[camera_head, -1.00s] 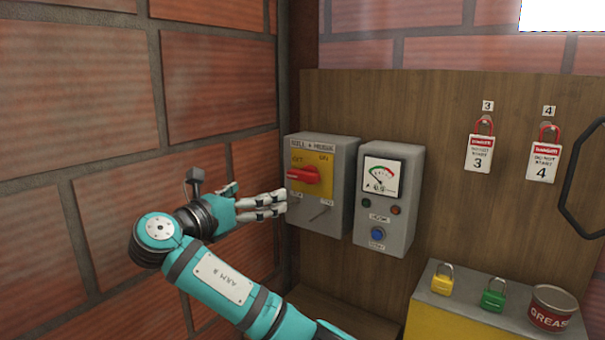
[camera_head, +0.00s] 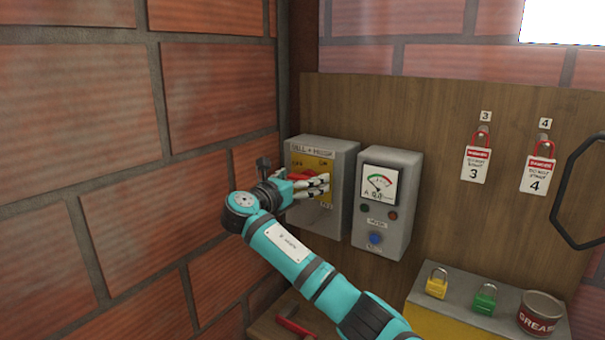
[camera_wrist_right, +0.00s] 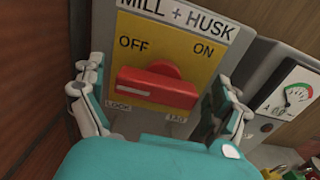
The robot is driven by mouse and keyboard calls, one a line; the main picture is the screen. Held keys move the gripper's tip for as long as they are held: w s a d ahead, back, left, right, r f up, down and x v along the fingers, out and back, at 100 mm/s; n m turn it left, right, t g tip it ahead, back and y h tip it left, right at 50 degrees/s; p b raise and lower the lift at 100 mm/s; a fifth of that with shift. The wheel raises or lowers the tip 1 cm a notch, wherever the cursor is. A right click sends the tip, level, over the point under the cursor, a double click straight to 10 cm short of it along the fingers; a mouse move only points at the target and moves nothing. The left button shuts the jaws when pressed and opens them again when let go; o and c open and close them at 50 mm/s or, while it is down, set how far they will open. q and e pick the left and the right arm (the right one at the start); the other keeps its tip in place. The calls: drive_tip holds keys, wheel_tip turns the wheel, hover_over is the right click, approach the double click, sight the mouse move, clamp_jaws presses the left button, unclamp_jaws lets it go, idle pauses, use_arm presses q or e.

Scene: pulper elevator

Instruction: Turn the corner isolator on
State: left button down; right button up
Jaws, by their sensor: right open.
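The corner isolator (camera_head: 342,190) is a grey box on the wooden board beside the brick corner. Its yellow plate (camera_wrist_right: 180,47) reads OFF at left and ON at right, under a MILL + HUSK label. Its red handle (camera_wrist_right: 155,92) lies roughly crosswise below these words. My right gripper (camera_head: 322,184) is in front of the plate and partly hides the handle in the head view. In the right wrist view the open fingers (camera_wrist_right: 155,105) stand on either side of the handle, with visible gaps; contact is not seen. My left gripper is not in view.
A grey meter box (camera_head: 385,227) with a blue button stands just right of the isolator. Tags 3 (camera_head: 474,165) and 4 (camera_head: 537,175) hang at right. Yellow (camera_head: 436,287) and green (camera_head: 484,301) padlocks and a grease tin (camera_head: 539,314) sit below. A red object (camera_head: 294,322) lies lower down.

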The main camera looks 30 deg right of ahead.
drive_tip(key=shift+d, duration=0.15)
drive_tip(key=c, duration=1.1)
